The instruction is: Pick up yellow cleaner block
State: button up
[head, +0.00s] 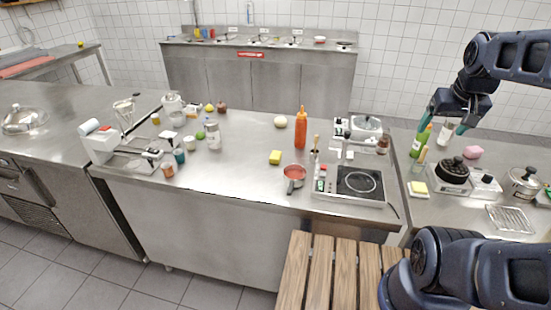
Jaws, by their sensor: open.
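A small yellow block (275,157) lies on the middle steel counter, left of the red pan. A second yellow block-like piece (418,187) with a pale part lies on the right counter, near its front left edge. I cannot tell from their look which one is the cleaner block. My gripper (443,128) hangs at the upper right, above the right counter, with its teal fingers apart and nothing seen between them. It is apart from both yellow pieces, higher than and behind the right one.
A green bottle (420,140) and a white bottle (445,134) stand below my gripper. A black pot (453,171), a pink lump (473,152) and a steel pot (523,182) crowd the right counter. A tall orange bottle (300,130) and red pan (294,174) stand centrally. A slatted wooden bench (325,270) is in front.

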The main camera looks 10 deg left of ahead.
jog(key=w+a+n+g, duration=0.1)
jog(key=w+a+n, duration=0.4)
jog(key=w+a, duration=0.55)
jog(key=n+g, duration=0.3)
jog(key=n, duration=0.9)
send_over(276, 154)
jog(key=f, duration=1.6)
jog(key=d+f, duration=0.1)
jog(key=f, duration=0.7)
jog(key=shift+f, duration=0.2)
jog(key=shift+a+f, duration=0.2)
jog(key=shift+f, duration=0.65)
jog(key=shift+a+f, duration=0.25)
jog(key=shift+f, duration=0.65)
jog(key=shift+a+f, duration=0.2)
jog(key=shift+f, duration=0.65)
jog(key=c, duration=1.1)
